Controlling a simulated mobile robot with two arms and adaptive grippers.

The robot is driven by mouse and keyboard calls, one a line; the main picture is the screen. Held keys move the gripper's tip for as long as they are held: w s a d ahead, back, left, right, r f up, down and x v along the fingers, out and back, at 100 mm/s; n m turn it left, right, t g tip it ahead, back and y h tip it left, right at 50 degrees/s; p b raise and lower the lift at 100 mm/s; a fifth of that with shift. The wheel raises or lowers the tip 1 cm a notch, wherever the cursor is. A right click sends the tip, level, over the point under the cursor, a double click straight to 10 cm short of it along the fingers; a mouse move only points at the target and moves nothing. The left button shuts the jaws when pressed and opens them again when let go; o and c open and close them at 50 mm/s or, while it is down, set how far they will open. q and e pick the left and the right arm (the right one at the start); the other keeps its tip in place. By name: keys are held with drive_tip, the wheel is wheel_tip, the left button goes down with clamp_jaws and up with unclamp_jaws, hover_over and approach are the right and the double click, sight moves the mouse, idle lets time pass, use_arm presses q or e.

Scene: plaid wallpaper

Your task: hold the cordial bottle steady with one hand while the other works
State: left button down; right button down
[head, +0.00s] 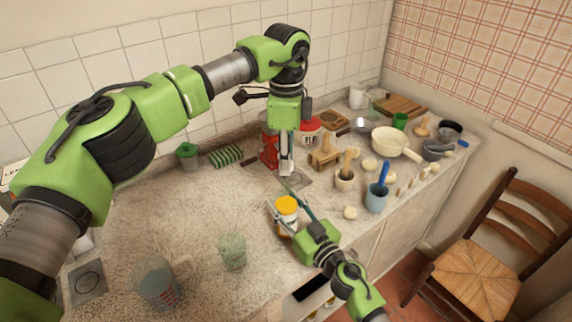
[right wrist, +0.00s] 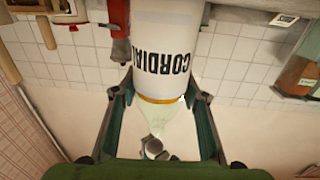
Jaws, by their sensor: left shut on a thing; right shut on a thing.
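The cordial bottle (head: 285,222), white with a yellow top, stands near the counter's front edge in the head view. The right wrist view shows its white body with an upside-down CORDIAL label (right wrist: 160,45) and a gold band. My right gripper (head: 277,193) has a finger on either side of the bottle and is shut on it; its fingers also show in the right wrist view (right wrist: 160,92). My left gripper (head: 286,167) points down behind the bottle, apart from it. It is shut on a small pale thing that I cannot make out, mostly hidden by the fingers.
A red appliance (head: 269,150) stands behind my left gripper. A blue cup (head: 376,201), a cream pan (head: 392,141) and several small items crowd the counter's right. The counter's left middle is clear.

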drive_tip(key=c, duration=1.2)
unclamp_jaws()
drive_tip(key=shift+o, duration=0.2)
drive_tip(key=v, duration=1.2)
